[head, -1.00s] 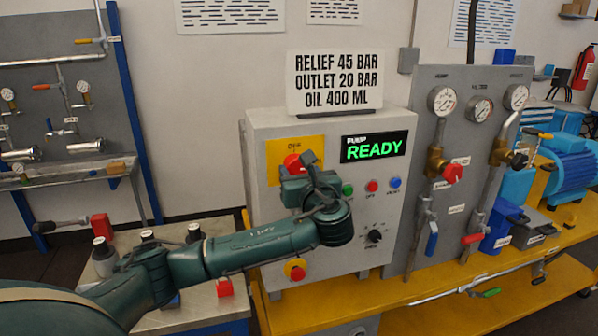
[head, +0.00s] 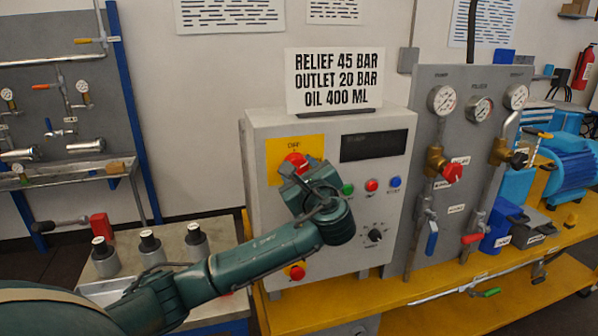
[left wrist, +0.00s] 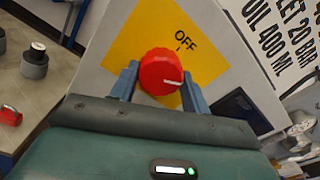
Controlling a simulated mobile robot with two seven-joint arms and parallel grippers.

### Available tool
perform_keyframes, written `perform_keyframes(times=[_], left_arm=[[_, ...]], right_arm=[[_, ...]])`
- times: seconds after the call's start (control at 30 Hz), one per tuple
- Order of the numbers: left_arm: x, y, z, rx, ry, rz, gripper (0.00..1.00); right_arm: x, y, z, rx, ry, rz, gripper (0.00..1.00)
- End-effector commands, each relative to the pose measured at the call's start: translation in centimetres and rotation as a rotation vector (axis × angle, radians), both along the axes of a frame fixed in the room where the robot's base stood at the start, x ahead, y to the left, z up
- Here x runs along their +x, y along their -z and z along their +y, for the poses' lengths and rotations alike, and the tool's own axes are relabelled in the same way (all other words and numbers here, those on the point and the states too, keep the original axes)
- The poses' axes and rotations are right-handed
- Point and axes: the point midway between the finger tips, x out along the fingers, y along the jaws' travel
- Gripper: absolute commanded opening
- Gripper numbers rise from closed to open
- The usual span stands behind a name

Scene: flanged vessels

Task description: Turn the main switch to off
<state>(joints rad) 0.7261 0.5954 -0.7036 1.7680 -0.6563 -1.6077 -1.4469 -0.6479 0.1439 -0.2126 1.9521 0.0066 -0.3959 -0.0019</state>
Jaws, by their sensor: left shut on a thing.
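The main switch is a red round knob (head: 296,160) on a yellow plate (head: 280,153) at the upper left of the grey control cabinet. In the left wrist view the knob (left wrist: 160,72) sits between the two fingers of my left gripper (left wrist: 157,84), which is shut on it. A white line on the knob's lower right points right. The word OFF (left wrist: 186,39) and a short tick stand on the plate up and right of the knob. In the head view my left gripper (head: 299,170) hides part of the switch. The cabinet's display (head: 373,146) is dark. My right gripper is not in view.
Green (head: 347,189), red (head: 371,185) and blue (head: 395,182) buttons and a black dial (head: 375,235) are right of my gripper. A red knob (head: 297,271) sits below my forearm. Gauges and valves stand farther right. Weights with black tops (head: 150,245) stand at lower left.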

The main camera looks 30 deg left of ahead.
Motion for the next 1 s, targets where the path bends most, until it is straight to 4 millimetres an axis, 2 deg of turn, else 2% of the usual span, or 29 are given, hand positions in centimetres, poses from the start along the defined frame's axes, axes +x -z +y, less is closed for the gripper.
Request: perform_keyframes(times=[1.0], left_arm=[[0.1,0.1,-0.1,-0.599,-0.002,-0.699,0.24]], right_arm=[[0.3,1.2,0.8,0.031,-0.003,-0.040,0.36]])
